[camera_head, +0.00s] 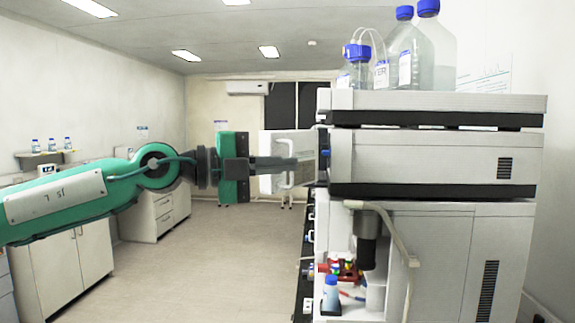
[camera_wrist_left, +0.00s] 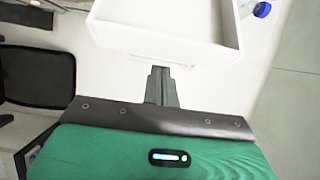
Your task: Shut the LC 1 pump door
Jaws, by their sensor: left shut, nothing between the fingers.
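The pump door (camera_head: 273,143) appears to be the white panel standing open at the left, front side of the middle module (camera_head: 420,160) of the instrument stack. My left gripper (camera_head: 314,160) is shut and empty. Its fingers overlap the door in the head view and hide part of it, with their tips close to the module's front. In the left wrist view, the shut fingers (camera_wrist_left: 163,72) point at a white, shallow box-like part (camera_wrist_left: 150,44), probably the door. Whether they touch it I cannot tell. My right gripper is out of view.
Bottles with blue caps (camera_head: 405,55) stand on the stack's top. The lower module (camera_head: 450,255) is open, showing coloured vials (camera_head: 345,268). A curved pale handle (camera_head: 403,240) juts from it. White cabinets (camera_head: 70,255) line the left wall; the floor (camera_head: 215,250) between is clear.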

